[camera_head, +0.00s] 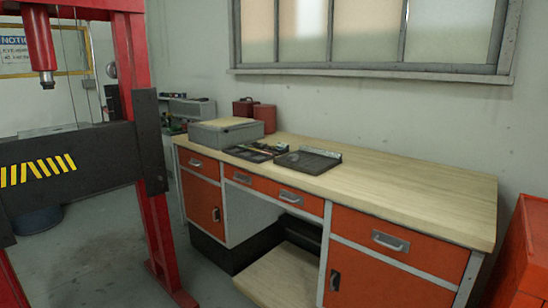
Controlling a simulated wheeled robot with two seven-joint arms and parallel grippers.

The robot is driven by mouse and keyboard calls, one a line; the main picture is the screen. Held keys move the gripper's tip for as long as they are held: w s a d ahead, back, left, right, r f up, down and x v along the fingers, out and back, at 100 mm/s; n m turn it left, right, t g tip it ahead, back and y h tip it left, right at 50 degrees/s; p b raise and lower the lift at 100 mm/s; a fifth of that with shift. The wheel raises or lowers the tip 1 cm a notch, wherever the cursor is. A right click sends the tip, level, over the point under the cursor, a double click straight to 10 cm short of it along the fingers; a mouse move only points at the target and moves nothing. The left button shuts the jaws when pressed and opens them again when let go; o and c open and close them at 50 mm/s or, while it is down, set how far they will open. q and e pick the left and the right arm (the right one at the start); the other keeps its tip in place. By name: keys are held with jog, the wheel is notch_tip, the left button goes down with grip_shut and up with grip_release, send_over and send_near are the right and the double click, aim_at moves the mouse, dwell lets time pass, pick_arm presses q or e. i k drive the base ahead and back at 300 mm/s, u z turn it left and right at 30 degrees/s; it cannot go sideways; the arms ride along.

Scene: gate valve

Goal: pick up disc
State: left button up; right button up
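I cannot make out a disc in the head view. A wooden-topped workbench (420,190) with orange drawers stands along the wall. On its left half are a grey box (226,132), a dark tray with small items (255,151) and a flat dark tray (308,160). Whether a disc lies among these items is too small to tell. Neither of my grippers is in view.
A red press frame (133,90) with a dark crossbeam (95,160) stands at the left. An orange cabinet (525,255) is at the right edge. Red canisters (264,118) stand at the bench's back.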

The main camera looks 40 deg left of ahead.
aim_at(293, 158)
jog(key=u, duration=1)
jog(key=i, duration=0.85)
jog(key=u, duration=0.85)
jog(key=i, duration=1.4)
jog(key=z, duration=0.35)
